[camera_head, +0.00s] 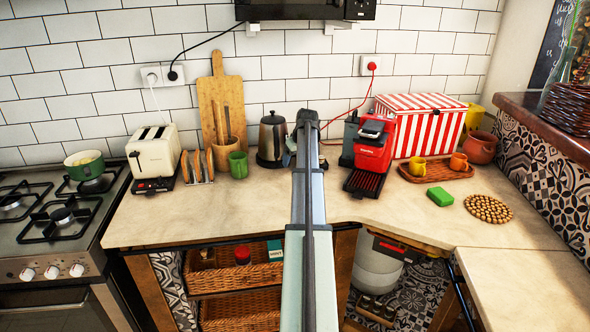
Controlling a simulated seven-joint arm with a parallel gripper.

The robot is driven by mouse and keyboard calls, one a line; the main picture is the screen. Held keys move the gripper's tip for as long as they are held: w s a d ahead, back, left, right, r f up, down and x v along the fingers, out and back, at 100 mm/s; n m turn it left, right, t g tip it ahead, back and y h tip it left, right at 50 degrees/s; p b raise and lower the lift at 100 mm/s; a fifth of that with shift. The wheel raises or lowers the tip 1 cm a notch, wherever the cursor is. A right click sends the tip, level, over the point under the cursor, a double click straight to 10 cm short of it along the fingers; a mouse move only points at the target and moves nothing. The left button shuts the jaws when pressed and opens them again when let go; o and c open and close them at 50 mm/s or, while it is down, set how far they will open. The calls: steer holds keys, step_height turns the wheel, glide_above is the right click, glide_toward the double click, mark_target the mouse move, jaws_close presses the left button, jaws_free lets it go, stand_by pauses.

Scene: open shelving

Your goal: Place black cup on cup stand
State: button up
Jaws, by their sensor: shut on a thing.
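My arm rises from the bottom centre and reaches over the counter. Only a small part of my gripper (290,159) shows beside the arm, close to the dark kettle. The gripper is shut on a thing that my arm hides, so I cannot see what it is. I see no black cup in the open. I cannot make out a cup stand for certain.
A kettle (271,141), green cup (238,164) and toaster (153,155) stand left of my arm. A red coffee machine (374,146) and striped box (425,125) stand right. The left front counter (200,220) is clear.

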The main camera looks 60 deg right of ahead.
steer(key=shift+r, duration=1.45)
